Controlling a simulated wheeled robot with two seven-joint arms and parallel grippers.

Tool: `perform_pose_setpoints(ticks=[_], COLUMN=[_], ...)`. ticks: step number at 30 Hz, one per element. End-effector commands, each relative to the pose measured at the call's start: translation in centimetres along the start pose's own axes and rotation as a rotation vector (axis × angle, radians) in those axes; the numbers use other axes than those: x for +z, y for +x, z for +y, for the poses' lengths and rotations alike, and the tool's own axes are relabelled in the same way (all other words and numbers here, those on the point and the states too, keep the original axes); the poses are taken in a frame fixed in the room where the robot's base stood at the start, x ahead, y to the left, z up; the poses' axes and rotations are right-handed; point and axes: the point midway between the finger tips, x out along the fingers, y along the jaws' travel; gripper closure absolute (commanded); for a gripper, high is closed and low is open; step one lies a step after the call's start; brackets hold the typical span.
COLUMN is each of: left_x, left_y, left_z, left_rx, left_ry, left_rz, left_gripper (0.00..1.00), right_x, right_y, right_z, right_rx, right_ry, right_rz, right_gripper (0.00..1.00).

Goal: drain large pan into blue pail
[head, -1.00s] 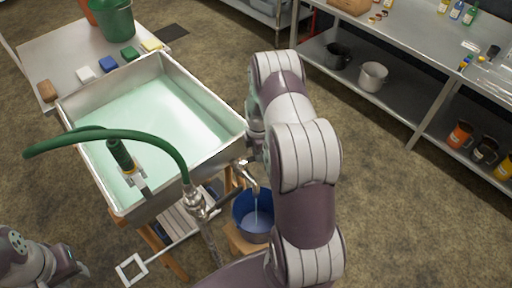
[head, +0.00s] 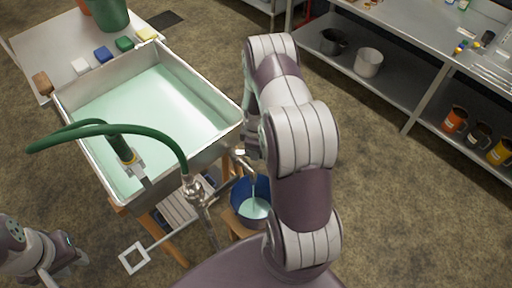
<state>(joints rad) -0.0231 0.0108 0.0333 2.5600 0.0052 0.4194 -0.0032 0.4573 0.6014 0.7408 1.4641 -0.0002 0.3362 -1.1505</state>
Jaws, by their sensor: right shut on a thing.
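The large pan (head: 232,137) is a steel rectangular pan holding pale green liquid (head: 150,115). A metal drain tap (head: 243,165) sticks out of its near right corner. A thin stream falls from the spout into the blue pail (head: 238,195) below, where pale green liquid shows. My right gripper (head: 246,150) is at the tap, shut on its handle and partly hidden by my own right arm. My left gripper (head: 72,266) is at the bottom left, apart from the pan; its fingers are too unclear to tell open from shut.
A green hose (head: 150,134) arches over the pan's near side from a metal standpipe (head: 195,190). The pail stands on a small wooden stool (head: 233,224). A side table with a green bucket (head: 112,14) and coloured blocks stands behind. Steel shelving (head: 400,95) stands right, with open floor between.

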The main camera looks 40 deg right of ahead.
Motion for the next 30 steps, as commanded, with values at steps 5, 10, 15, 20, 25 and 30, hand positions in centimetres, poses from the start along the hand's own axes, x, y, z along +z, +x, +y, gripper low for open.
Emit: perform_pose_setpoints(ticks=[5,10,15,20,25,30], left_x=[0.0,0.0,0.0,0.0,0.0,0.0], left_y=[-0.1,-0.1,-0.1,-0.1,0.0,0.1], left_z=[0.0,0.0,0.0,0.0,0.0,0.0], left_rx=[0.000,0.000,0.000,0.000,0.000,0.000], left_ry=[0.000,0.000,0.000,0.000,0.000,0.000], left_rz=[0.000,0.000,0.000,0.000,0.000,0.000], left_gripper=[0.67,0.67,0.67,0.67,0.67,0.67], right_x=[-0.1,-0.1,-0.1,-0.1,0.0,-0.1], right_y=[-0.2,-0.2,-0.2,-0.1,-0.1,-2.5], right_z=[0.1,0.1,0.1,0.1,0.0,0.1], right_rx=[0.005,0.005,0.005,0.003,0.002,0.007], right_ry=[0.012,0.013,0.012,0.012,0.011,0.011], right_rz=[0.002,0.002,0.003,0.002,0.001,0.003], right_gripper=[1.00,1.00,0.67,0.51,0.51,0.51])
